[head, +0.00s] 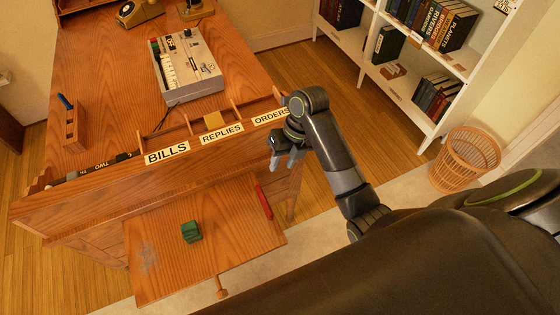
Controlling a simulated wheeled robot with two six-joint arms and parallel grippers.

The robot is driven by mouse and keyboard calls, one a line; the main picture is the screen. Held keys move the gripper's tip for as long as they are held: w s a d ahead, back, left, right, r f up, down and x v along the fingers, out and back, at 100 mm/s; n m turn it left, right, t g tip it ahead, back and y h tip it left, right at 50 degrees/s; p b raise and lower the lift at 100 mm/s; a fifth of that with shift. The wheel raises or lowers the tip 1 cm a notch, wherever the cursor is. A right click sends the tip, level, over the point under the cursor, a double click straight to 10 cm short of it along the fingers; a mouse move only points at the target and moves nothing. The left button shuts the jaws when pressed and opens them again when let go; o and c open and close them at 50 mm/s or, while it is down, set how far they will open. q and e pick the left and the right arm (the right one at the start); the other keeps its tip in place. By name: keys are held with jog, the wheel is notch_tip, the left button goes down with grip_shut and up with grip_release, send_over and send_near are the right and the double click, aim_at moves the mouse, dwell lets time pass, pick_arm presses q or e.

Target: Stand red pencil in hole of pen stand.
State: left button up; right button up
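The red pencil (263,202) lies on the pull-out board at the front of the desk, along its right edge. The pen stand (74,132) is a wooden block at the desk's left side, with a blue pen (65,102) at its far end. Its holes are too small to make out. My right gripper (284,160) hangs above and beyond the red pencil, near the ORDERS label. Its fingers look apart with nothing between them. My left gripper is not in view.
A green block (191,232) sits on the pull-out board (160,275). The labelled rack (100,187) rises between board and desk top. A keyed machine (200,82) stands at the back. A wicker basket (464,160) and white bookshelf (405,95) are at right.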

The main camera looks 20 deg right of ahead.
jog(key=shift+d+r, duration=0.1)
jog(key=shift+r, duration=0.3)
jog(key=s+d+f+m+h, duration=0.1)
jog(key=s+d+f+m, duration=0.1)
jog(key=f+m, duration=0.7)
jog(key=s+d+f+m, duration=0.3)
jog(key=f+m, duration=0.3)
jog(key=f, duration=0.6)
jog(key=s+d+f+m+h, duration=0.2)
jog(key=s+d+f+m, duration=0.2)
jog(key=s+f+m, duration=0.7)
jog(key=s+d+f+m, duration=0.1)
jog(key=s+f+m, duration=0.4)
jog(key=s, duration=0.6)
jog(key=s+d+f+m+t+h, duration=0.1)
jog(key=s+f+m, duration=0.4)
jog(key=s, duration=0.7)
jog(key=shift+d+m, duration=0.15)
jog(key=shift+m, duration=0.15)
